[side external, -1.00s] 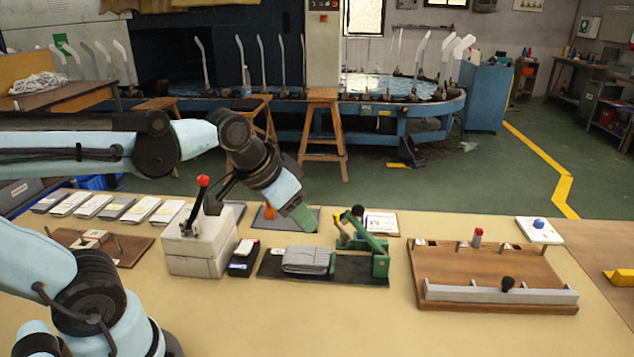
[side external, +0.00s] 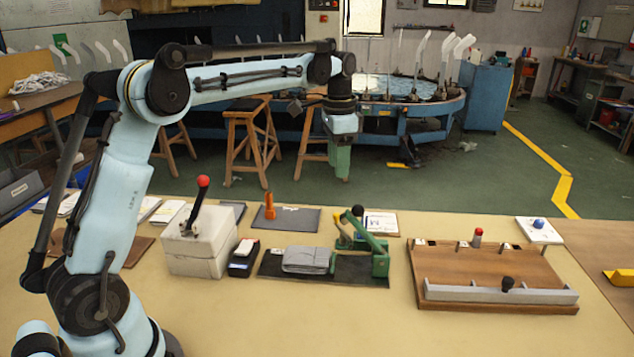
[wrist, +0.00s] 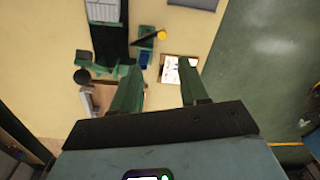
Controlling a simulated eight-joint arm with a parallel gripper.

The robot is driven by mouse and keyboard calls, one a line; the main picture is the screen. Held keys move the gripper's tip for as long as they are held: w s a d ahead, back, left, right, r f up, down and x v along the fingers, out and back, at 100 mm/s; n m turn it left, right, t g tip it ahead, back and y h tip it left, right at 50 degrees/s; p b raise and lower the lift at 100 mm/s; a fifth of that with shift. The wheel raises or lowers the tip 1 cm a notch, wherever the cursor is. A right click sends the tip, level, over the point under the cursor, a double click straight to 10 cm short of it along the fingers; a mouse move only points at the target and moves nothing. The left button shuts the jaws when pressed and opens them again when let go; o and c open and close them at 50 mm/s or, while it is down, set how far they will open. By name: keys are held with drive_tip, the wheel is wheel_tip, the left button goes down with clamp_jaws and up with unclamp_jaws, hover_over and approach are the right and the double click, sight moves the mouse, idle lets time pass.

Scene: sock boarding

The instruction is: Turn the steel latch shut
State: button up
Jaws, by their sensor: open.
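My gripper (side external: 340,178) points down, raised above the far edge of the table behind the green toggle press. In the wrist view its two green fingers (wrist: 159,65) are apart with nothing between them. No part is plainly a steel latch. A long grey metal bar (side external: 460,294) with a black knob (side external: 508,283) lies along the front of a wooden board (side external: 490,268) at the right. A small red-topped post (side external: 477,238) stands at the board's back edge among several small fittings. My gripper is well left of the board and touches nothing.
The green press (side external: 380,264) holds a black-knobbed lever, with a folded grey cloth (side external: 306,260) beside it. A white box (side external: 199,245) with a red-knobbed lever stands left. A clipboard card (side external: 381,223) lies behind the press. A blue-knobbed white plate (side external: 540,230) sits back right.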

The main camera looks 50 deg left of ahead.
sight(337, 214)
drive_tip(key=f, duration=1.2)
drive_tip(key=shift+w+a+f, duration=0.25)
drive_tip(key=shift+w+f, duration=0.05)
drive_tip(key=shift+f, duration=0.05)
clamp_jaws()
